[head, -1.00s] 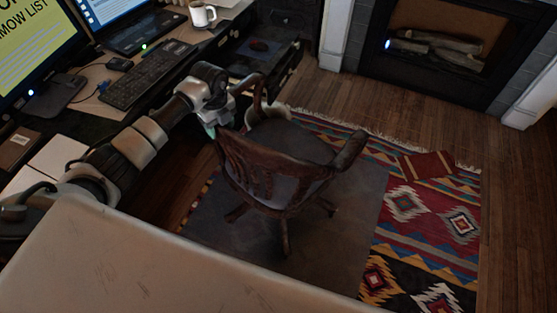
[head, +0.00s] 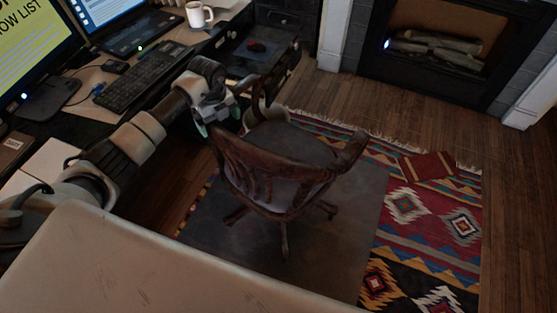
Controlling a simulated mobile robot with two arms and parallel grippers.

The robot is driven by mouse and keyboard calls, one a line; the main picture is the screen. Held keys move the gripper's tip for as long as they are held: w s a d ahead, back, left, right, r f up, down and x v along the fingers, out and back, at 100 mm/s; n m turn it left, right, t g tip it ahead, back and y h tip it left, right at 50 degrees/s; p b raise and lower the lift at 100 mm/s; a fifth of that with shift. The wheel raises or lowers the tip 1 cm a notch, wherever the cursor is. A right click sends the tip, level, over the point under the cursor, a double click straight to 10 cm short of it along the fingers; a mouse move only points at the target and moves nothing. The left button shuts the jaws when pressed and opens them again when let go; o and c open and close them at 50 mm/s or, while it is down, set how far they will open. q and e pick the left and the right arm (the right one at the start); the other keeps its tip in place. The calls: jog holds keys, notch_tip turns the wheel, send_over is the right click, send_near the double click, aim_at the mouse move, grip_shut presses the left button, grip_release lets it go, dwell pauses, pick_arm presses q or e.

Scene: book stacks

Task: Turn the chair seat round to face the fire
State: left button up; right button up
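The wooden swivel chair (head: 268,183) has its curved slatted back towards me and its seat (head: 300,145) opening towards the upper right, roughly towards the fireplace. Its armrests show at the far left and right of the seat. The fireplace (head: 440,45) with logs stands at the top right. My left gripper (head: 219,121) is at the left end of the chair's back, near the left armrest. Its fingers look apart. I cannot tell if either touches the wood. My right gripper is out of view.
A desk at the left holds a keyboard (head: 140,80), monitors and a white mug (head: 197,15). Its edge runs close by my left arm. The chair stands on a grey mat (head: 345,240) over a patterned rug (head: 425,220). Wooden floor between rug and fireplace is clear.

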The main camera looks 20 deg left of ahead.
pick_arm(q)
jog(key=r+p, duration=0.4)
jog(key=shift+s+r, duration=0.2)
jog(key=shift+r, duration=0.2)
notch_tip(320, 180, up, 5)
jog(key=p, duration=0.4)
jog(key=shift+r, duration=0.1)
jog(key=shift+a, duration=0.1)
